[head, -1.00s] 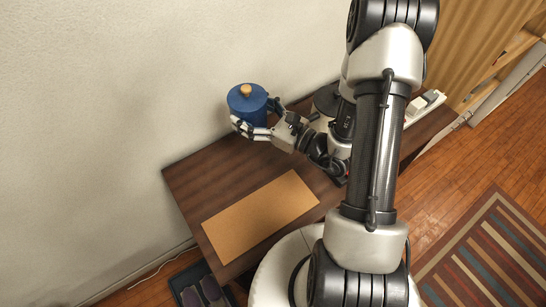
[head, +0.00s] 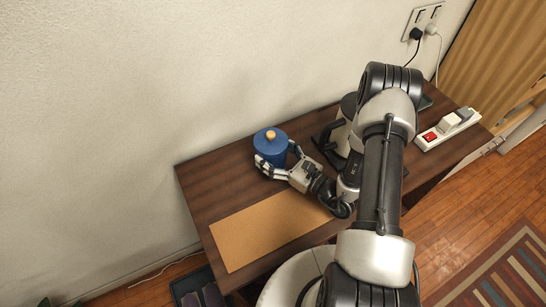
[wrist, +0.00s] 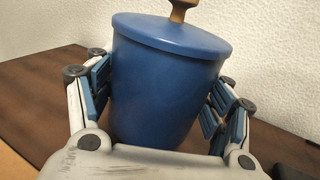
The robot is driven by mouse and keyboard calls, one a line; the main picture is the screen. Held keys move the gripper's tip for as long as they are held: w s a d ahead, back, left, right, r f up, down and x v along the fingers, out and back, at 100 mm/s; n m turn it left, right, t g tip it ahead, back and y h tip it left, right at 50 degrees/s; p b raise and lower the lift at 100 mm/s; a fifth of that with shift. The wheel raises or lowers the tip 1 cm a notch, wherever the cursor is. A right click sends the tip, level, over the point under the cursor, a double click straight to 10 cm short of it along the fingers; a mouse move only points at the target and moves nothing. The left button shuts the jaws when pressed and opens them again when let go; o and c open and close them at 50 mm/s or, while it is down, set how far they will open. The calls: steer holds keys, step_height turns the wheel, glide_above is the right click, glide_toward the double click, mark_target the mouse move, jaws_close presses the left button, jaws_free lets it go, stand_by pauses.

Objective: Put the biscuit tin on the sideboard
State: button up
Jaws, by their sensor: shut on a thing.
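The biscuit tin is a blue round tin (head: 268,146) with a lid and a wooden knob, upright at the back left of the dark wood sideboard (head: 215,187). My gripper (head: 277,162) is shut on it, with its fingers around the two sides. In the wrist view the tin (wrist: 165,85) fills the middle between the finger pads, and my gripper's palm hides its base. I cannot tell whether its base touches the sideboard top.
A tan mat (head: 262,231) lies at the front left of the sideboard. A power strip (head: 447,131) lies at the right end. A grey and black appliance (head: 342,130) stands behind my arm, partly hidden. The wall runs along the back.

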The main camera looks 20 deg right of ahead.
steer(key=shift+f, duration=0.95)
steer(key=shift+r, duration=0.1)
steer(key=o, duration=0.9)
steer(key=shift+f, duration=0.2)
steer(key=o, duration=0.4)
steer(key=shift+o, duration=0.2)
steer(key=shift+r, duration=0.1)
